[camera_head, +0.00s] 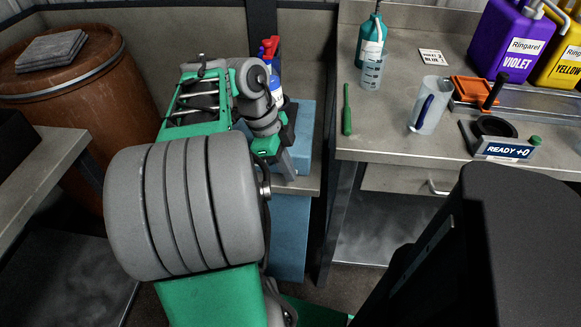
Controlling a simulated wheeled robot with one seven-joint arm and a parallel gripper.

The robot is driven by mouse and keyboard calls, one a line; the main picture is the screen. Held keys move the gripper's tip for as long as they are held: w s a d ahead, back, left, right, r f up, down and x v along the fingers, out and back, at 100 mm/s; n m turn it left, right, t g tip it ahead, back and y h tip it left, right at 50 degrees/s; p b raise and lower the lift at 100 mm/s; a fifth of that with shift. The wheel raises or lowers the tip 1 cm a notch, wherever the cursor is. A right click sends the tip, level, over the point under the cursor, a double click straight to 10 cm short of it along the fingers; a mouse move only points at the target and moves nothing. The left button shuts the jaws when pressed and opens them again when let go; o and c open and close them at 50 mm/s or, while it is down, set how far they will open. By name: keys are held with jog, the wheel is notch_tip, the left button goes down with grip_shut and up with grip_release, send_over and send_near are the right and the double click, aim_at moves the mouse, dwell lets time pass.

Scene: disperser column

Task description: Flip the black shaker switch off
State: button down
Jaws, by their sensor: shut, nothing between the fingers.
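My gripper (287,164) is at the end of my green and grey arm, over a blue box-shaped unit (303,142) on the narrow counter in the middle. Its fingers are shut and empty, pointing down near the unit's front. I cannot tell whether they touch it. I cannot make out the black shaker switch; the arm and gripper cover part of the unit.
Bottles with red and blue tops (270,55) stand behind my gripper. The right bench (390,150) holds a green tool (347,110), a clear beaker (429,106), a teal bottle (370,45) and a READY +0 display (505,150). A rusty barrel (105,100) stands left.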

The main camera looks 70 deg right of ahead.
jog(key=p+v, duration=0.8)
jog(key=v, duration=0.2)
jog(key=shift+d+p, duration=0.3)
jog(key=shift+d, duration=0.3)
